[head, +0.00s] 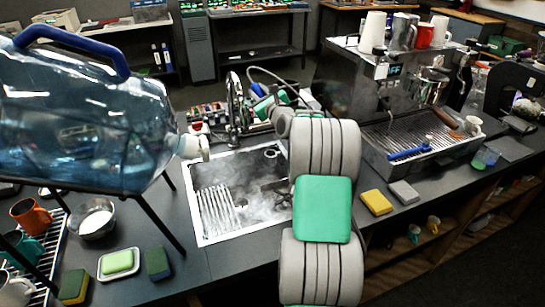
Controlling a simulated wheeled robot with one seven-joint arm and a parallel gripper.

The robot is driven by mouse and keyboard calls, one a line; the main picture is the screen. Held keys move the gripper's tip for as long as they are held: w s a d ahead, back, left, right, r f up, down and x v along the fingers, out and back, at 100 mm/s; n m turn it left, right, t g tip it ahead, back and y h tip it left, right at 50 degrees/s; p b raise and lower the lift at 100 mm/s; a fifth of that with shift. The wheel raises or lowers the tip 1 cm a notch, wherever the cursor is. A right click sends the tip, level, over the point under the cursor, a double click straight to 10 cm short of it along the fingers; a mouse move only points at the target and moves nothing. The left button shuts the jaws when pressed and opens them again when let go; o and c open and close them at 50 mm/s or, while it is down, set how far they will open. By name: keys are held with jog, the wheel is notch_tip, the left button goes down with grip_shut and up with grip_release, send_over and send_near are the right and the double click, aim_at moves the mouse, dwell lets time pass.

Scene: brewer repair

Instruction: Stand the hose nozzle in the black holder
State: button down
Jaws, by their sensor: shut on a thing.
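My arm reaches over the counter's sink. My gripper (264,108), small and partly hidden behind my wrist, is at the sink's back edge, and its fingers are hard to make out. It is shut on what appears to be the hose nozzle (257,89), a small blue piece. A grey hose (268,72) arches from there up and to the right. The black holder cannot be made out for certain among the crowded things behind the sink.
The metal sink (218,230) lies below, with a tap (234,105) beside my gripper. A large blue water bottle (85,115) on a stand is at left. An espresso machine (385,100) stands at right. Yellow (376,202) and grey (404,192) blocks lie in front of it.

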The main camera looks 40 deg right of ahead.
jog(key=shift+w+a, duration=0.25)
jog(key=shift+a, duration=0.05)
notch_tip(320, 180, down, 18)
jog(key=shift+s+d+p, duration=0.1)
jog(key=shift+p, duration=1)
jog(key=c, duration=1.2)
grip_release()
jog(key=shift+o, duration=0.2)
